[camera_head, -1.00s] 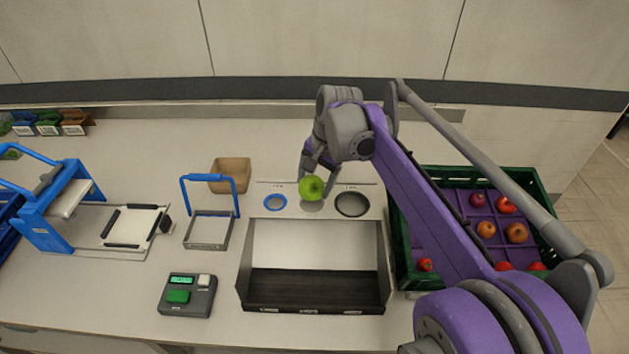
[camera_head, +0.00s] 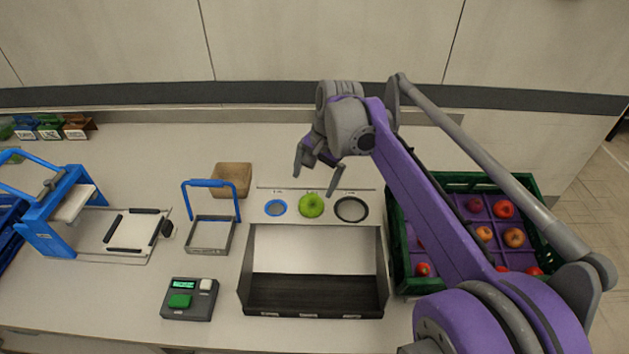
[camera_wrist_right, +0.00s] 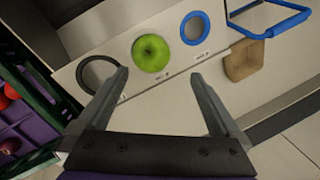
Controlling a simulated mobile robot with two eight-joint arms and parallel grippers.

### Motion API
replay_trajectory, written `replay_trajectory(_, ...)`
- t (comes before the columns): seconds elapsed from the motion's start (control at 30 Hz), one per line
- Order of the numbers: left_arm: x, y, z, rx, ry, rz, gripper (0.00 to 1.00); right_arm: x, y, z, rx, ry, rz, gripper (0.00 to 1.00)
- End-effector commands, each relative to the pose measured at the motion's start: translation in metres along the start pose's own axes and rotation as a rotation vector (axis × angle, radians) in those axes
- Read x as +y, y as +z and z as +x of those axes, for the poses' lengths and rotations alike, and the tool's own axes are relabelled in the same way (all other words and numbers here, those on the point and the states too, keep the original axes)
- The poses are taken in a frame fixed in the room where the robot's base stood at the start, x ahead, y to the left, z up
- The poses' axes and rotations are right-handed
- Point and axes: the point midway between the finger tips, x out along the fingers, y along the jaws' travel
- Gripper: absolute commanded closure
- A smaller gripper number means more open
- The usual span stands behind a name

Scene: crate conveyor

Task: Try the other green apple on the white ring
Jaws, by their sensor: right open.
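A green apple (camera_head: 311,205) sits at the middle ring position of the sizing panel, between the blue ring (camera_head: 275,207) and the black ring (camera_head: 351,208). The apple hides the white ring beneath it. In the right wrist view the apple (camera_wrist_right: 151,53) lies beyond the fingertips, apart from both fingers. My right gripper (camera_head: 317,184) is open and empty, above and behind the apple; its spread fingers also show in the right wrist view (camera_wrist_right: 160,78). My left gripper is not in view.
A green crate (camera_head: 398,262) with purple trays holds several red and orange apples at right, partly behind my right arm. A tan box (camera_head: 232,178), a blue-handled frame (camera_head: 209,235) and a scale-like device (camera_head: 189,299) stand left of the panel.

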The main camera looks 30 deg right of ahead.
Motion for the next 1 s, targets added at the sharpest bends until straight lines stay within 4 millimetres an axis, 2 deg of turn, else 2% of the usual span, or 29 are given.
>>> replay_trajectory(0.5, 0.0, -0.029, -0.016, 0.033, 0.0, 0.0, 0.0, -0.01, -0.001, -0.038, 0.002, -0.003, 0.0, 0.0)
replay_trajectory(0.8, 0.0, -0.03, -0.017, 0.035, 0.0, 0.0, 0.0, -0.013, 0.0, -0.056, 0.0, 0.0, 0.0, 0.0)
replay_trajectory(1.0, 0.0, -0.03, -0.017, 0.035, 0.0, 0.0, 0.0, -0.013, 0.0, -0.058, 0.0, 0.001, 0.0, 0.0)
